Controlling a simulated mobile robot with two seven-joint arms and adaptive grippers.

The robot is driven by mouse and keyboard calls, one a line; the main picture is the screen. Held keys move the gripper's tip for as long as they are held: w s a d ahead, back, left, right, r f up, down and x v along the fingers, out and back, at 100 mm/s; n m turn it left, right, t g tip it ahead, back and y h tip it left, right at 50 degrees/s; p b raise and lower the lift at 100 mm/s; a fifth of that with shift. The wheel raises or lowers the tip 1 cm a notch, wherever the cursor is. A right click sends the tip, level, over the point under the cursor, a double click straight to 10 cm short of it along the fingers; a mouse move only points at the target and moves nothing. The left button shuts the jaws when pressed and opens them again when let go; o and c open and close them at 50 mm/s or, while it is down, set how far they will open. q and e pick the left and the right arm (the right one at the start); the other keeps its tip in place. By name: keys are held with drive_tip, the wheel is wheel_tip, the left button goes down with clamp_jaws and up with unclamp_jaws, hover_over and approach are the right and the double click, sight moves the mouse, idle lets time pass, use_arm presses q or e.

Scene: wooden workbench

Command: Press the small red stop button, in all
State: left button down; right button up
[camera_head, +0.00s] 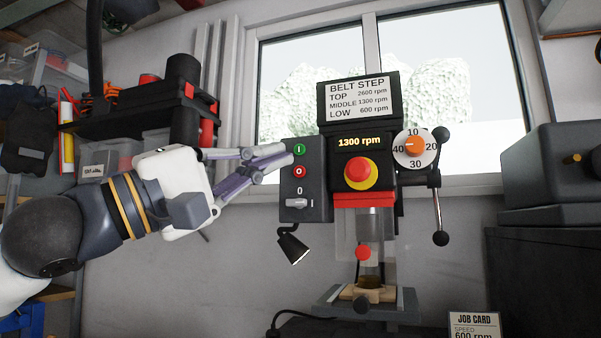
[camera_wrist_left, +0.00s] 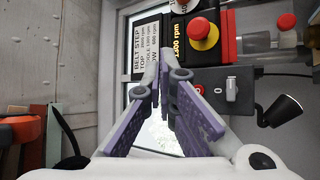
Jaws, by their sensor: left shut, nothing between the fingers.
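The small red stop button (camera_head: 299,171), marked O, sits on the dark switch panel (camera_head: 307,205) of a drill press, just below a green button (camera_head: 299,149) marked I. In the left wrist view the left gripper (camera_wrist_left: 160,65) points at the machine, and the red button (camera_wrist_left: 199,89) shows partly beside a finger; the green button is hidden there. My right gripper is not in view.
A large red mushroom button on yellow (camera_head: 357,172) is right of the panel, under a display (camera_head: 359,142) reading 1300 rpm. A toggle switch (camera_head: 297,203) and lamp (camera_head: 292,247) are below.

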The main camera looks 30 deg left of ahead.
sight(300, 172)
use_arm(q)
drive_tip(key=shift+w+a+b, duration=0.1)
drive_tip(key=shift+w+a, duration=0.25)
drive_tip(key=shift+w, duration=1.05)
drive_tip(key=shift+w+a+b, duration=0.1)
drive_tip(key=shift+w+a, duration=0.2)
drive_tip(key=shift+w, duration=1.1)
drive_tip(key=shift+w+a+b, duration=0.1)
drive_tip(key=shift+w+a, duration=0.25)
drive_tip(key=shift+w, duration=1.05)
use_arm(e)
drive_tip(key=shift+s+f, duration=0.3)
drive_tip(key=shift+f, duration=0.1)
use_arm(q)
drive_tip(key=shift+w+a, duration=0.1)
drive_tip(key=shift+w, duration=0.35)
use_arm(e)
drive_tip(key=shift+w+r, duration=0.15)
use_arm(q)
drive_tip(key=shift+w, duration=0.3)
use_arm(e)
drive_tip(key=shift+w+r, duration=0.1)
use_arm(q)
drive_tip(key=shift+s, duration=0.1)
drive_tip(key=shift+s+p, duration=0.35)
drive_tip(key=shift+s, duration=0.3)
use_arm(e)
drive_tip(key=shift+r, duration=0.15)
